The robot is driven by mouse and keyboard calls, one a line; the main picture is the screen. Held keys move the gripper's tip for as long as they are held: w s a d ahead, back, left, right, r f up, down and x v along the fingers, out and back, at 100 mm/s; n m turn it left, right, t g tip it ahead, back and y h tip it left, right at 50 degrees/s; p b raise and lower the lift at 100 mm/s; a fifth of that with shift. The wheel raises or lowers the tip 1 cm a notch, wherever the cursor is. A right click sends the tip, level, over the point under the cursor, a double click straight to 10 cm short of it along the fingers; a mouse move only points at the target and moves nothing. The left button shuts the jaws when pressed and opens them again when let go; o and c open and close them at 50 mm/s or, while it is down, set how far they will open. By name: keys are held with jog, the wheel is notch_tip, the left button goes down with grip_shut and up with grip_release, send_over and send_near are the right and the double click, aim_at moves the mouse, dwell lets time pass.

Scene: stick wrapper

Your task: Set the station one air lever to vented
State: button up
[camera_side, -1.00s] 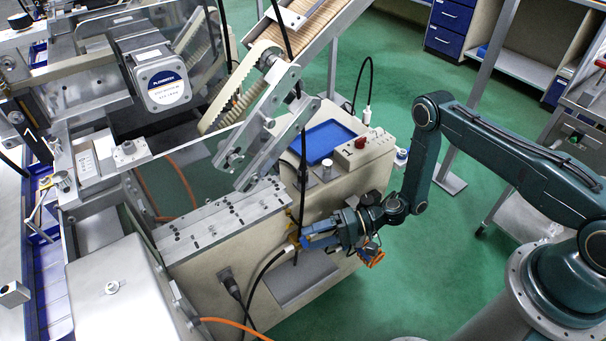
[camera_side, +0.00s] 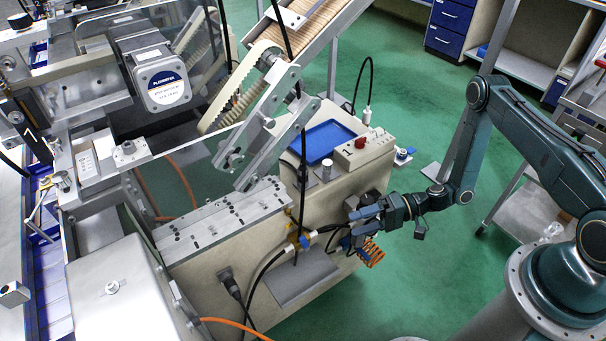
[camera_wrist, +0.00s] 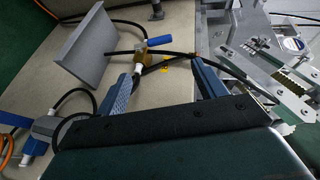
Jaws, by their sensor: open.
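A brass air valve (camera_side: 292,237) with a short blue lever (camera_side: 304,242) sits on the side of the beige machine base. In the wrist view the brass valve (camera_wrist: 141,57) lies beyond my fingertips, and its blue lever (camera_wrist: 158,41) points right, roughly along the thin black hose. My gripper (camera_side: 351,211) is to the right of the valve and apart from it in the side view. Its fingers (camera_wrist: 167,68) are open and empty. No station label is readable.
A grey plate (camera_wrist: 85,48) juts from the base near the valve. A blue and white fitting (camera_wrist: 42,128) with hoses and an orange coil (camera_side: 372,254) is close to my gripper. A blue tray (camera_side: 322,140) and control box (camera_side: 364,150) sit on top.

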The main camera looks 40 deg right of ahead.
jog(key=shift+s+d+r, duration=0.15)
jog(key=shift+s+d, duration=0.1)
jog(key=shift+d, duration=0.35)
